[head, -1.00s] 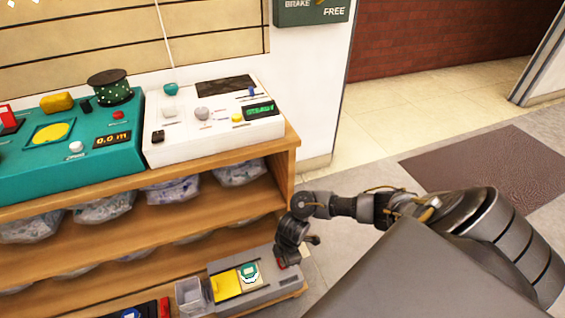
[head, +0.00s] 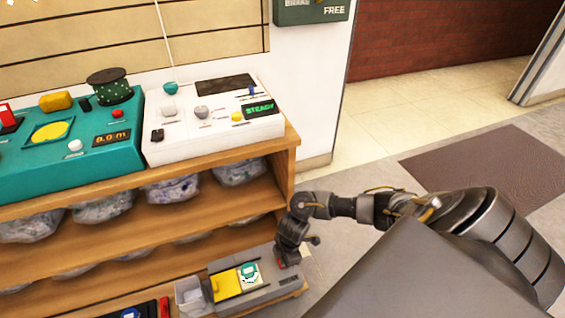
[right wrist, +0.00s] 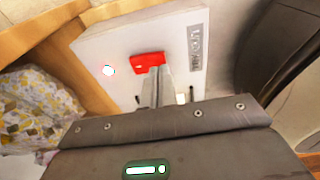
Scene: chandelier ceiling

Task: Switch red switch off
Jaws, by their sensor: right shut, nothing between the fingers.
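The red switch (right wrist: 148,61) sits on a pale grey panel (right wrist: 95,48) in the right wrist view. In the head view the grey unit (head: 262,293) stands on the bottom shelf, with a little red (head: 281,263) showing beside my gripper. My right gripper (right wrist: 160,72) is shut and empty. Its fingertips overlap the lower right part of the red switch in the wrist view, at or very close to it. The fingers hide part of the switch, and I cannot tell its position. My left gripper is not in view.
A small light (right wrist: 108,70) glows on the panel. A wooden shelf (head: 289,165) holds bagged items, with a teal device (head: 120,160) and a white device (head: 190,150) on top. A clear bin (head: 189,297) stands left of the grey unit. Floor to the right is open.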

